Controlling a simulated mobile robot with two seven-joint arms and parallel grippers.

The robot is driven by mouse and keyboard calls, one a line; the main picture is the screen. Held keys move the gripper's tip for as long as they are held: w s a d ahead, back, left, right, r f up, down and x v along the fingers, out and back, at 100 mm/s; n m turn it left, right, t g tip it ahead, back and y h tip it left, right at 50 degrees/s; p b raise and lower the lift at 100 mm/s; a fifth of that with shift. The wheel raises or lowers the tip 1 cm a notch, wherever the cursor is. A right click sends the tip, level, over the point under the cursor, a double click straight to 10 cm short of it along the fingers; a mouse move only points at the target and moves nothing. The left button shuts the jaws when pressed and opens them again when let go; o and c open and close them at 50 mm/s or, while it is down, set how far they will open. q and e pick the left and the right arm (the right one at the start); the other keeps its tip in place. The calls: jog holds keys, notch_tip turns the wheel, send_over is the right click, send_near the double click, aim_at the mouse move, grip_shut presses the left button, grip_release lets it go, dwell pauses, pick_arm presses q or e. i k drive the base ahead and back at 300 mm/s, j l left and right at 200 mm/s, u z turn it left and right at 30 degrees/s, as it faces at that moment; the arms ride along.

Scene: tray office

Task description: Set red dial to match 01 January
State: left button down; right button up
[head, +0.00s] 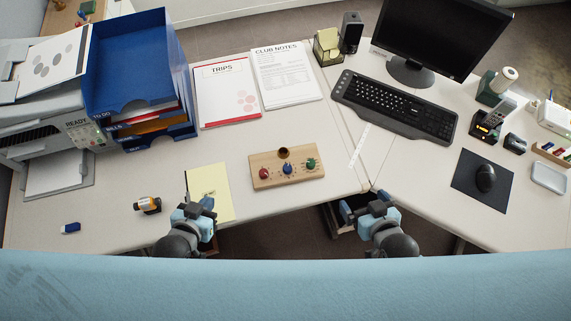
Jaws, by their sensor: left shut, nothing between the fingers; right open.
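A wooden block (277,181) lies on the desk in the middle of the head view. On its front are a red dial (264,174) at the left, a blue dial (287,169) in the middle and a green dial (310,163) at the right. A dark round piece (283,153) sits at its back edge. The dial markings are too small to read. My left gripper (208,207) is shut and empty, in front of the block and left of it, by the yellow paper. My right gripper (363,207) is open and empty at the desk's front edge, right of the block.
A yellow paper (209,181) lies left of the block. An orange-labelled bottle (147,205) and blue eraser (71,228) lie further left. Blue trays (130,70) and a printer (40,120) stand behind. A keyboard (395,105) and mouse (485,178) are right.

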aim_at(263, 174)
jog(key=l+u, duration=0.85)
jog(key=k+l+u, duration=0.15)
jog(key=l+u, duration=0.25)
